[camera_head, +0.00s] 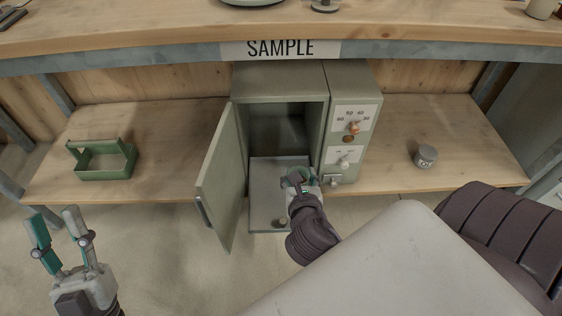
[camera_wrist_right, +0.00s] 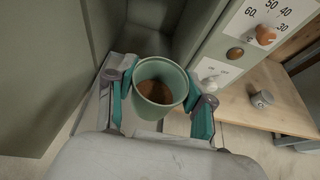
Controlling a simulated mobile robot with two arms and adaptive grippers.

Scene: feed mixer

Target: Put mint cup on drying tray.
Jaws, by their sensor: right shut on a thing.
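The mint cup (camera_wrist_right: 160,88) is upright between the fingers of my right gripper (camera_wrist_right: 162,98), with brown material inside. In the head view the cup (camera_head: 296,174) is mostly hidden by my right gripper (camera_head: 299,180). The cup is above the drying tray (camera_head: 262,186), which sticks out of the open cabinet; whether the cup touches the tray is unclear. My left gripper (camera_head: 58,232) is open and empty at the lower left, away from the cup and tray.
The cabinet door (camera_head: 221,178) stands open to the left of the tray. A control panel (camera_head: 349,135) with knobs is right of the cabinet opening. A green carrier (camera_head: 103,174) and a small grey round object (camera_head: 426,156) sit on the shelf (camera_head: 165,140). A worktop overhangs the cabinet.

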